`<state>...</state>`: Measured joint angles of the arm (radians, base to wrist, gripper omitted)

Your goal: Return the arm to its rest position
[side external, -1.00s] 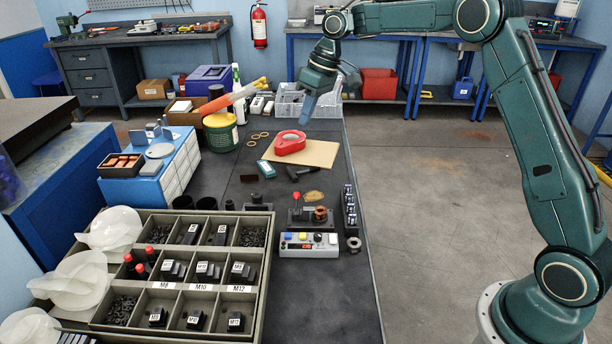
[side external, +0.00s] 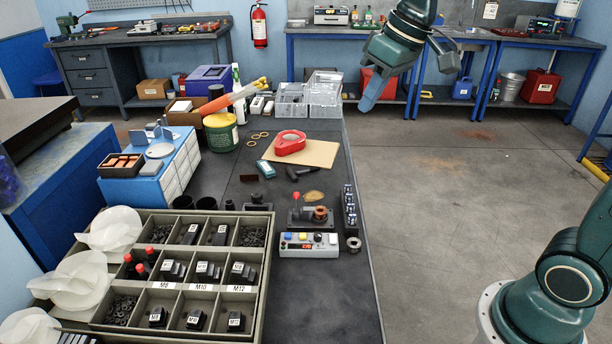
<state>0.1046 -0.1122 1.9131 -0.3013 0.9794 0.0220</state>
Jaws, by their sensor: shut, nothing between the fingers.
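My gripper (side external: 408,72) hangs at the upper right in the side external view, beyond the right edge of the bench and above the floor. It is shut and empty, its fingers pointing down. It is in front of the red bin and the blue-legged table at the back. My arm's base (side external: 545,310) stands at the lower right. The middle links of my arm are out of the picture.
The dark bench (side external: 320,290) carries a compartment tray (side external: 262,290), a control box (side external: 309,245), a red tape dispenser (side external: 290,143) on a tan board (side external: 322,153), and clear bins (side external: 325,95). The floor (side external: 450,220) between bench and base is open.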

